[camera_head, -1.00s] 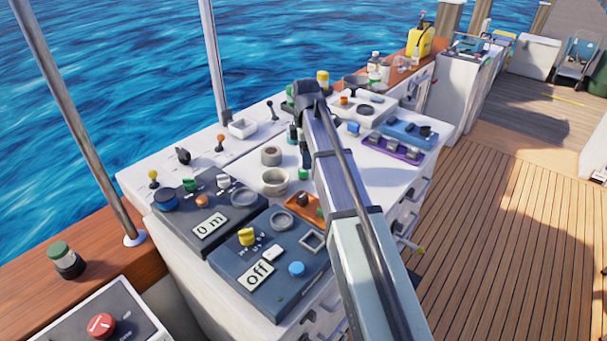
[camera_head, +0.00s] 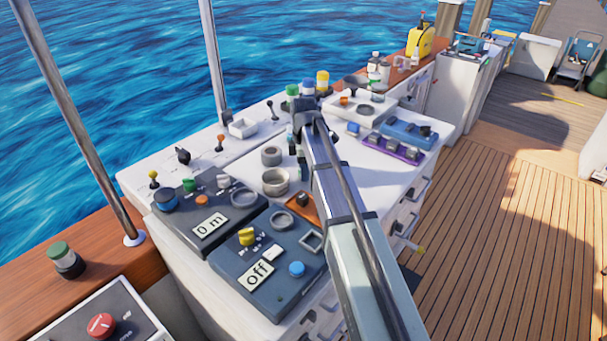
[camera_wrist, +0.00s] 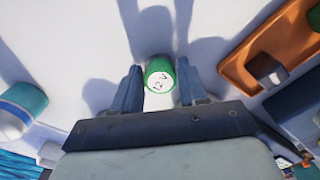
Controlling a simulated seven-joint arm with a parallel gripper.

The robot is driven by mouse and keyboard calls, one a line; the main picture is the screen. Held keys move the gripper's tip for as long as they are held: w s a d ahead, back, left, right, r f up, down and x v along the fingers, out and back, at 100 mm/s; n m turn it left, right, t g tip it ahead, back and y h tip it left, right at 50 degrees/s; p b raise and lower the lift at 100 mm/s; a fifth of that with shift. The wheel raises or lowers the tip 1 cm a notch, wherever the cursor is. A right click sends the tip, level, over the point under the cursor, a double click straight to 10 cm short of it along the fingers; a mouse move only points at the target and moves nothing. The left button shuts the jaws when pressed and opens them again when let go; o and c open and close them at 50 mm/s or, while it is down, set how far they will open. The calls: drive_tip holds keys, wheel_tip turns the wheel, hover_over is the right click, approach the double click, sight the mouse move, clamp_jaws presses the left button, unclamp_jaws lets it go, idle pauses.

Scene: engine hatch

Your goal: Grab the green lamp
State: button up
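The green lamp (camera_wrist: 160,76) shows in the wrist view as a round green piece with a pale face marked "12V". My gripper is open. In the head view my gripper (camera_head: 297,150) points down at the white console top beside the grey cups. The lamp is hidden there behind the fingers and arm. Whether a finger touches the lamp I cannot tell.
An orange tray (camera_wrist: 262,45) lies to the right in the wrist view. A teal-and-white round object (camera_wrist: 20,108) stands at left. In the head view a grey cup (camera_head: 276,182) is close by, and green, blue and yellow-capped jars (camera_head: 308,87) stand behind.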

drive_tip(key=c, duration=0.6)
drive_tip(key=shift+c, duration=0.2)
